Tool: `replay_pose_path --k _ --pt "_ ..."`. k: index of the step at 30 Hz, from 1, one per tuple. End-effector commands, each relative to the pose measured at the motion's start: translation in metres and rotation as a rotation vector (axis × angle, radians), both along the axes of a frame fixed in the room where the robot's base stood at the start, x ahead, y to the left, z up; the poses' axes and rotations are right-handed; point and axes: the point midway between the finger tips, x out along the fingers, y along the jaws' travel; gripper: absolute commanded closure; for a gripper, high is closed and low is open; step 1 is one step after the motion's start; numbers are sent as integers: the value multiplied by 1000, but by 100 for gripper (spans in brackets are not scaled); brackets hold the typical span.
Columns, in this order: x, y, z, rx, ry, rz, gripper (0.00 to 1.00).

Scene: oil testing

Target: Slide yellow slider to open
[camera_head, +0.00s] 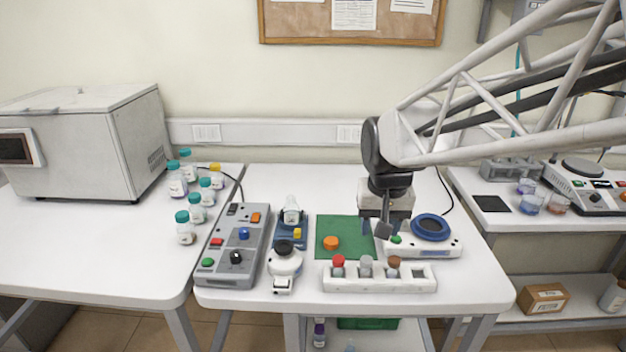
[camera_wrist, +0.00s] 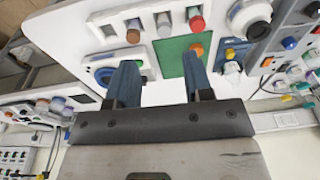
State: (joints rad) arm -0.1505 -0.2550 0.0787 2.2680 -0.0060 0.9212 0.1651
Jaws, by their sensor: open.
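A small yellow part (camera_head: 297,233), which looks like the yellow slider, sits on a blue-based device (camera_head: 291,242) with a white top, left of the green mat. The yellow part also shows in the wrist view (camera_wrist: 229,53), right of my fingers. My gripper (camera_head: 386,228) is open and empty, pointing down above the table near the right edge of the green mat. It is well to the right of the yellow part. In the wrist view my gripper (camera_wrist: 160,60) has its two blue fingers apart, with nothing between them. The slider's exact position along its track is too small to tell.
An orange cap (camera_head: 331,243) lies on the green mat (camera_head: 345,225). A white rack (camera_head: 345,283) with capped vials stands in front. A grey control box (camera_head: 228,255) and a white round device (camera_head: 285,260) stand left. A blue-ringed device (camera_head: 450,248) is at right.

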Motion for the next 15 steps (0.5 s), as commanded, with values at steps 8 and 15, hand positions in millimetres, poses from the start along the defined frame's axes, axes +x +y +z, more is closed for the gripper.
replay_pose_path --k 8,15 --pt "55 35 -15 1 32 6 53" --pt "99 68 -34 -1 57 9 53"
